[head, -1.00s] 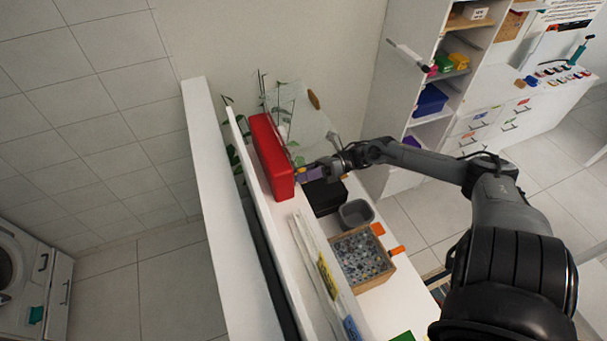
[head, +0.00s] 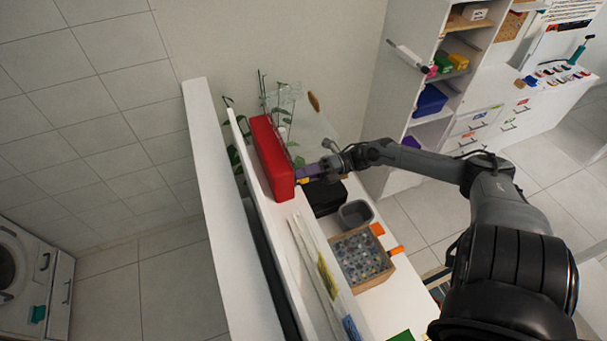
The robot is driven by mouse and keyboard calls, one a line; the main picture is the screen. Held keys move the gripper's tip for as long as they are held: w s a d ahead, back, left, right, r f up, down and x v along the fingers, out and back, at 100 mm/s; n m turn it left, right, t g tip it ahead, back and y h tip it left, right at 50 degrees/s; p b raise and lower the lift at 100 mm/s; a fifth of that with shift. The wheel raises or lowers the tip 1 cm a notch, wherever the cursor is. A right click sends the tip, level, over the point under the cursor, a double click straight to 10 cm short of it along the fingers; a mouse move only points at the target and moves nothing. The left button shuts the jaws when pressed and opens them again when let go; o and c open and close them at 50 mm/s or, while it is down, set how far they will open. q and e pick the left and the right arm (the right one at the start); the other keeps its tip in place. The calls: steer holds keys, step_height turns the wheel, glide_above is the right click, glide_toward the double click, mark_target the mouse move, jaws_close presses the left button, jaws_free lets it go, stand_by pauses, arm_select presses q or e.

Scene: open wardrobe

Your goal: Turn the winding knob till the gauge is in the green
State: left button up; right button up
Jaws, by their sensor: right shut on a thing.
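A red box-shaped unit (head: 271,158) stands on the white bench top, its right side turned toward my right arm. My right gripper (head: 303,176) is at the lower right side of this unit, with its purple fingers against or very near that side. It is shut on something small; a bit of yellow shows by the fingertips. I cannot make out the winding knob itself, as the fingers cover that spot. The gauge and its green zone cannot be seen from this angle. My left gripper is not in view.
A black box (head: 325,198), a grey bin (head: 356,213) and a wooden tray (head: 391,268) of small grey pieces stand below the gripper. Glassware (head: 287,97) stands behind the red unit. A white panel (head: 212,170) edges the bench on the left.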

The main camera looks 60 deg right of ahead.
steer(key=m+p, duration=0.1)
steer(key=m, duration=0.3)
steer(key=shift+m, duration=0.3)
steer(key=m+p, duration=0.1)
steer(key=m, duration=0.3)
steer(key=shift+m, duration=0.3)
steer(key=m+p, duration=0.1)
steer(key=m, duration=0.3)
steer(key=shift+m, duration=0.3)
steer(key=m, duration=0.3)
steer(key=shift+m+p, duration=0.3)
steer(key=m, duration=0.3)
steer(key=shift+m+p, duration=0.3)
steer(key=m, duration=0.4)
steer(key=shift+p, duration=0.35)
steer(key=m, duration=0.7)
steer(key=shift+m+p, duration=0.3)
steer(key=shift+p, duration=0.05)
steer(key=shift+m, duration=0.5)
